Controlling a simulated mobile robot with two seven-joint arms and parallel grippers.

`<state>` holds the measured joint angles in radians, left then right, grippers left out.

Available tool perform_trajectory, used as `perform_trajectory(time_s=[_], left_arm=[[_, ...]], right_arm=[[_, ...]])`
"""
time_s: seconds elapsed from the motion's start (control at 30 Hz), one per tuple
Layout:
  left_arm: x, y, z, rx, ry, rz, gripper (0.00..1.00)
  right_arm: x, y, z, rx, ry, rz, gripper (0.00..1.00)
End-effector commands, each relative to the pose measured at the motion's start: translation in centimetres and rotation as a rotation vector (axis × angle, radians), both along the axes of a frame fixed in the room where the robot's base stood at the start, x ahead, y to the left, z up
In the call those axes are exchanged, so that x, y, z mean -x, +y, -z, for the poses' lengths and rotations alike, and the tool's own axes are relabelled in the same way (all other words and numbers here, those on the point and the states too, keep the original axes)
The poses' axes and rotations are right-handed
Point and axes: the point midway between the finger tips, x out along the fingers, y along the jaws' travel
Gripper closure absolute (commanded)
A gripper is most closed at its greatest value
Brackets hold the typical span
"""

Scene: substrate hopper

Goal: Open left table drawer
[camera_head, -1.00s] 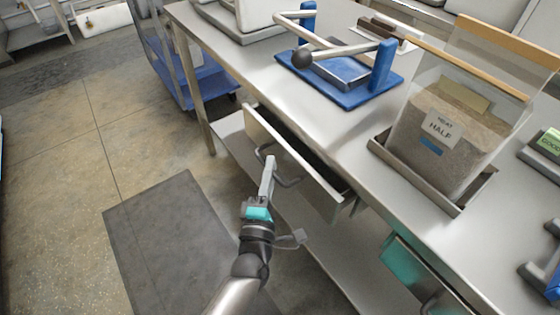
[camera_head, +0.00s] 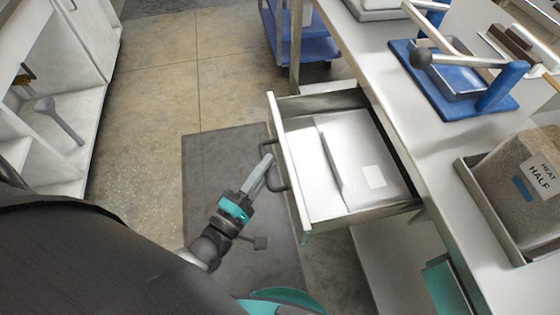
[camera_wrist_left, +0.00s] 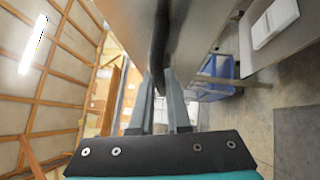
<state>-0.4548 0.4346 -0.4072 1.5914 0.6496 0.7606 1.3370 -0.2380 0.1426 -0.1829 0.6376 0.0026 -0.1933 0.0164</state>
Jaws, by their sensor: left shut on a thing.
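The left table drawer (camera_head: 290,168) is pulled well out from under the steel table in the head view. Its inside is visible, with a flat pale sheet or divider and a small white label in it. The dark bar handle (camera_head: 278,182) is on its front panel. My left gripper (camera_head: 267,166) is shut on this handle. In the left wrist view, the two fingers of the gripper (camera_wrist_left: 161,90) are on either side of the dark handle (camera_wrist_left: 159,45). My right gripper is not in view.
A dark mat (camera_head: 215,165) lies on the floor. A white cabinet (camera_head: 90,50) stands at left; floor lies between.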

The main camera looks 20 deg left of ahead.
Motion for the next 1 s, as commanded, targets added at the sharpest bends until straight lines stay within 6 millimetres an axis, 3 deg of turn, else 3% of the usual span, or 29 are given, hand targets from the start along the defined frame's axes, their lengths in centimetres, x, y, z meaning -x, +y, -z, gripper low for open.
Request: perform_trajectory(time_s=[0.43, 0.47, 0.7, 1.0], left_arm=[[0.17, 0.45, -0.15, 0.001, -0.005, -0.004, 1.0], [0.17, 0.45, -0.15, 0.001, -0.005, -0.004, 0.84], [0.19, 0.39, -0.08, 0.001, -0.004, -0.003, 0.57], [0.21, 0.36, -0.02, 0.0, -0.001, -0.001, 0.55]], right_arm=[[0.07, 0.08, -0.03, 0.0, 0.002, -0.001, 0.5], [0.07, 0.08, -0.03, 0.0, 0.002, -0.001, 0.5], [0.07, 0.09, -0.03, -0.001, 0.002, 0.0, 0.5], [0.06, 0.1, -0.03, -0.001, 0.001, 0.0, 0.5]])
